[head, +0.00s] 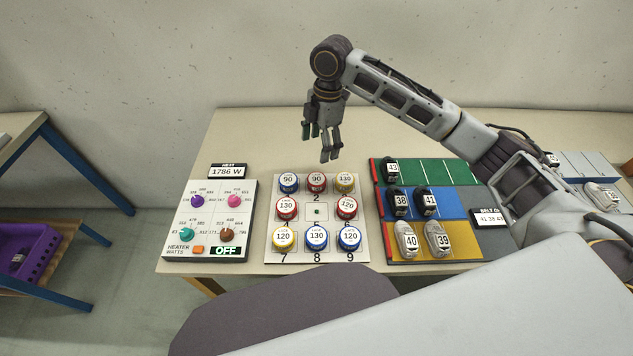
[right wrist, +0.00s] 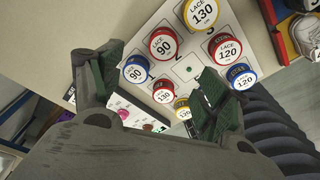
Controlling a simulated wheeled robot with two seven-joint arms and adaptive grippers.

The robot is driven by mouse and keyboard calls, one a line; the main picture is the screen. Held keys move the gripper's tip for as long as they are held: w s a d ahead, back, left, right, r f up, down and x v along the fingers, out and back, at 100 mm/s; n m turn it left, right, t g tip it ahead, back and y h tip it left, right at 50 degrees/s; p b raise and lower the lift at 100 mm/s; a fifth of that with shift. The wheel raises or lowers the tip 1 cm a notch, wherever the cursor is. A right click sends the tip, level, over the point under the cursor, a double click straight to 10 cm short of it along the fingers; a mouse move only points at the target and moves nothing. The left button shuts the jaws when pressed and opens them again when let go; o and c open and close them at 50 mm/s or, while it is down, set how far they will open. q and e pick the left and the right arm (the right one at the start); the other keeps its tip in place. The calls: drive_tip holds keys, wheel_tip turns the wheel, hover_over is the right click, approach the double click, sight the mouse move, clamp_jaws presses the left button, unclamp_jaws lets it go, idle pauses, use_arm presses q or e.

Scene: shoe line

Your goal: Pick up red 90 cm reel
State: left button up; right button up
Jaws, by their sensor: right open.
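The red 90 cm reel (head: 317,182) stands in the middle of the back row on a white board, between a blue 90 reel (head: 288,183) and a yellow 130 reel (head: 345,182). In the right wrist view the red 90 reel (right wrist: 162,45) shows unobstructed, near the gap between the fingertips. My right gripper (head: 320,145) is open and empty, pointing down above and behind the back row, apart from the reels. Its two spread fingers also show in the right wrist view (right wrist: 165,72). My left gripper is not in view.
The white reel board (head: 317,213) also holds red 130 (head: 287,208) and red 120 (head: 347,207) reels, plus a front row; its centre spot is empty. A heater panel (head: 210,215) lies left. Right is a coloured shoe rack (head: 452,201). The table behind the board is clear.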

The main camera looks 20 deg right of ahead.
drive_tip(key=n, duration=0.1)
hover_over(316, 178)
drive_tip(key=f, duration=0.7)
drive_tip(key=shift+w+d+f, duration=0.2)
drive_tip(key=shift+d, duration=0.05)
drive_tip(key=shift+f, duration=0.5)
drive_tip(key=shift+a, duration=0.1)
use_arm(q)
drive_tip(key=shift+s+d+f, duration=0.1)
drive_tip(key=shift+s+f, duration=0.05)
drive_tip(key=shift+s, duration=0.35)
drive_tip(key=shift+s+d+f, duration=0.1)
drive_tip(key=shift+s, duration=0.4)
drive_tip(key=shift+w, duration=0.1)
use_arm(e)
drive_tip(key=shift+f, duration=0.15)
